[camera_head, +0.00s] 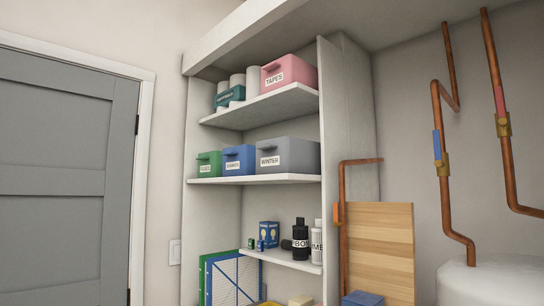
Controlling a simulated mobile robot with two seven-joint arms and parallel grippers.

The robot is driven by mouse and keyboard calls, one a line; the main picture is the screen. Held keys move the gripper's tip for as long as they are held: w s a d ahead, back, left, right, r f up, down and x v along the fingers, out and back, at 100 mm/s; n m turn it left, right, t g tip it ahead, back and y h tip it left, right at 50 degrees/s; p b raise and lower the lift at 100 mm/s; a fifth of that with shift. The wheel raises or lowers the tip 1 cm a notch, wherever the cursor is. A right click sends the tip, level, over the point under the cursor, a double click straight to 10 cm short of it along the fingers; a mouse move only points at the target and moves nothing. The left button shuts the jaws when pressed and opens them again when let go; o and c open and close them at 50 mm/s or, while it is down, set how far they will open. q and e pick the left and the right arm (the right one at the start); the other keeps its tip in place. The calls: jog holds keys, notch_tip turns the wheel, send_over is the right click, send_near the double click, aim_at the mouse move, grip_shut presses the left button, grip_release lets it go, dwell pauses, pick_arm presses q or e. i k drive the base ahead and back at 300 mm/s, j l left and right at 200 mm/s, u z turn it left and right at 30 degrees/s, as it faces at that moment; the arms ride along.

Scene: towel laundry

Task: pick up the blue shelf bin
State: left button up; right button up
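The blue shelf bin (239,160) stands on the middle shelf of the white shelving unit, with a white label on its front and a dark handle above the label. It sits between a green bin (208,164) on its left and a larger grey bin (288,155) labelled WINTER on its right. The bins stand close together. Neither of my grippers is in the head view.
The middle shelf (255,179) has a clear front edge. Above it, the top shelf (262,107) holds a pink bin (289,73) and a teal bin (230,96). Bottles (301,240) stand below. Copper pipes (343,220) and a wooden board (380,245) are at the right.

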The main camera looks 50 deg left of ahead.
aim_at(240, 160)
jog(key=k+j+u, duration=0.1)
jog(key=j+u, duration=0.4)
jog(key=j, duration=0.25)
jog(key=j+u, duration=0.5)
jog(key=j, duration=0.2)
jog(key=i, duration=0.05)
